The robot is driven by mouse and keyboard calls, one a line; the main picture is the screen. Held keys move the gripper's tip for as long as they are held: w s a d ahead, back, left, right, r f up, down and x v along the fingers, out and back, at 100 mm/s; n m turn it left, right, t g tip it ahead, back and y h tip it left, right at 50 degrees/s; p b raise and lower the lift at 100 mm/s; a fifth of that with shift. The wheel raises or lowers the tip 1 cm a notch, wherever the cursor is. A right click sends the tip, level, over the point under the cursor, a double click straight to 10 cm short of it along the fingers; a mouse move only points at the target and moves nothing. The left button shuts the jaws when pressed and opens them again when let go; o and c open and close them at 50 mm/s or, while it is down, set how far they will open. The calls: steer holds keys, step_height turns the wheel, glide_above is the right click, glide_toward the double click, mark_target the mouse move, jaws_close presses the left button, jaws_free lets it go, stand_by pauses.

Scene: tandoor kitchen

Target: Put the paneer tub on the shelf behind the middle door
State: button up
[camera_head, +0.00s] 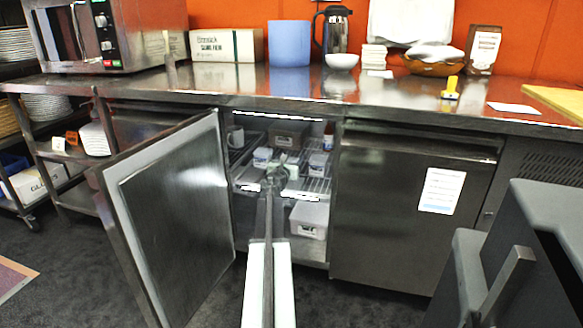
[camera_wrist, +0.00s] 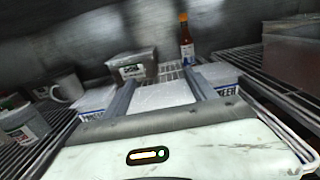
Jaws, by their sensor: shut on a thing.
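The middle door (camera_head: 175,215) stands open, swung out to the left. Behind it is a wire shelf (camera_head: 318,185). My gripper (camera_head: 279,168) reaches inside at shelf height. In the wrist view my gripper (camera_wrist: 163,92) is shut on the white-topped paneer tub (camera_wrist: 162,97), between its two fingers. My gripper hides most of the tub's sides, and I cannot tell whether its base touches the shelf. White tubs with blue lettering stand close on the left (camera_wrist: 95,99) and right (camera_wrist: 222,77).
A grey tub (camera_wrist: 134,66), a sauce bottle (camera_wrist: 186,42), a white mug (camera_wrist: 67,88) and a jar (camera_wrist: 24,125) stand around on the wire racks. A white box (camera_head: 309,219) sits lower down. The right door (camera_head: 400,215) is closed.

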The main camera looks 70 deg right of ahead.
steer(key=shift+s+d+f+b, duration=0.15)
steer(key=shift+f+b, duration=0.1)
steer(key=shift+f, duration=0.35)
steer(key=shift+s+a+f+b, duration=0.1)
steer(key=shift+f+b, duration=0.15)
steer(key=shift+f, duration=0.3)
steer(key=shift+r, duration=0.25)
steer(key=shift+f, duration=0.2)
steer(key=o, duration=1.4)
steer(key=shift+c, duration=0.2)
steer(key=shift+r, duration=0.15)
steer(key=shift+a+p, duration=0.25)
steer(key=shift+p, duration=0.05)
steer(key=a, duration=1.1)
steer(key=shift+s+a, duration=0.2)
steer(key=shift+s, duration=0.25)
